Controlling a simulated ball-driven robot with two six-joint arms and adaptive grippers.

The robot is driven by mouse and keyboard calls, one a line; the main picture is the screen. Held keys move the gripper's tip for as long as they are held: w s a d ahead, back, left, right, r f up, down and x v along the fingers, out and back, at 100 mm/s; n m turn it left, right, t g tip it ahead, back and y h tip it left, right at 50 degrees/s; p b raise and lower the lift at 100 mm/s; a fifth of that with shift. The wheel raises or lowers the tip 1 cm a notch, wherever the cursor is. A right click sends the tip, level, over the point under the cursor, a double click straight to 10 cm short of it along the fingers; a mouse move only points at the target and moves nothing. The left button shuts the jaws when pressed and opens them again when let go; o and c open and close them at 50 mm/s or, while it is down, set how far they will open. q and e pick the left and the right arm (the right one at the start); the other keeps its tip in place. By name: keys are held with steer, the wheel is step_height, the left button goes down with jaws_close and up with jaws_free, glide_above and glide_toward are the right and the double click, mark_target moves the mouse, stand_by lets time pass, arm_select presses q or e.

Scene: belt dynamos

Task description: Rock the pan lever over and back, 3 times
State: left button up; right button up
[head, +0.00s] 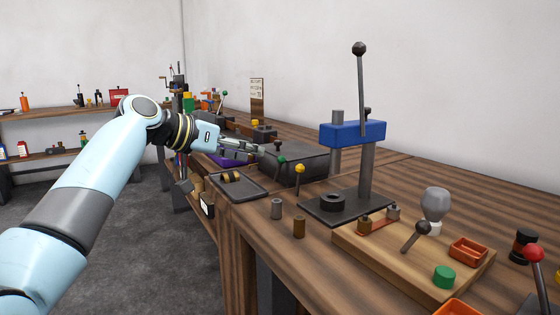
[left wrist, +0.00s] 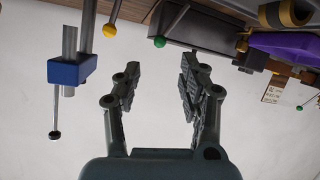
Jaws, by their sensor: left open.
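Several ball-topped levers stand on the bench, and I cannot tell which one is the pan lever. A green-knobbed lever (head: 282,160) and a yellow-knobbed lever (head: 300,167) stand near the dark box, just right of my left gripper (head: 262,150). A short dark-knobbed lever (head: 422,229) leans on the wooden board. My left gripper is open, with nothing between its fingers. In the left wrist view my gripper (left wrist: 158,88) points toward the bench, with the green knob (left wrist: 160,41) and yellow knob (left wrist: 110,30) beyond the fingers. My right gripper is not in view.
A press with a blue head (head: 352,133) and tall black-knobbed handle stands right of the levers. A dark tray (head: 238,192) lies at the bench edge. A red-knobbed lever (head: 533,254) stands far right.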

mark_target(279, 159)
arm_select(q)
steer(key=b+x, duration=0.1)
steer(key=x, duration=0.7)
steer(key=shift+w+f, duration=0.1)
steer(key=shift+d, duration=0.15)
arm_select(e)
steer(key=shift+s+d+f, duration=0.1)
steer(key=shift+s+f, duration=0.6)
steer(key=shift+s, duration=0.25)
arm_select(q)
steer(key=shift+c, duration=0.4)
jaws_close()
